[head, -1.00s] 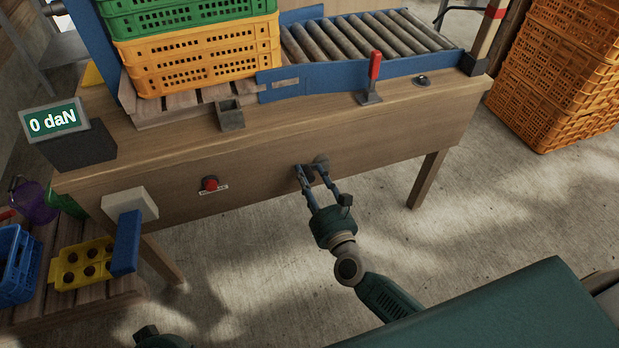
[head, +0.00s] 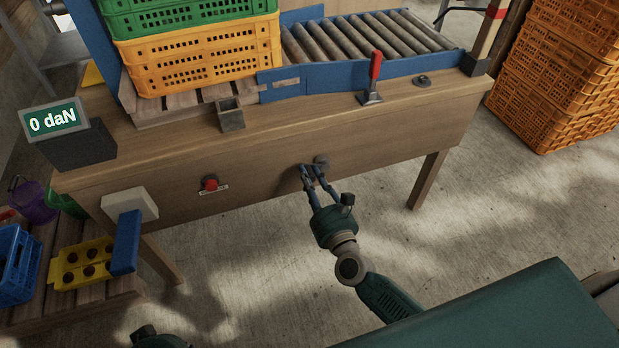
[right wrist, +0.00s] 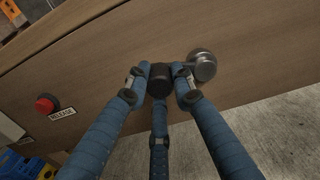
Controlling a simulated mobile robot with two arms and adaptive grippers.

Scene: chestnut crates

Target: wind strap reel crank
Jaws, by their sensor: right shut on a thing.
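The crank shows in the right wrist view as a dark handle knob (right wrist: 160,80) on a short arm, joined to a round metal hub (right wrist: 203,65) on the wooden bench front. In the head view the hub (head: 322,160) shows just right of my fingertips. My right gripper (head: 311,172) is shut on the knob, left of the hub. In the right wrist view its blue fingers (right wrist: 161,86) sit on both sides of the knob, with a third finger below. The strap is not clearly visible. The display (head: 53,120) reads 0 daN.
A red release button (head: 209,184) is left of the crank on the bench front. A red-handled lever (head: 374,75) stands on the bench top (head: 300,125). Stacked crates (head: 200,65) rest on a pallet at the back left. Floor before the bench is clear.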

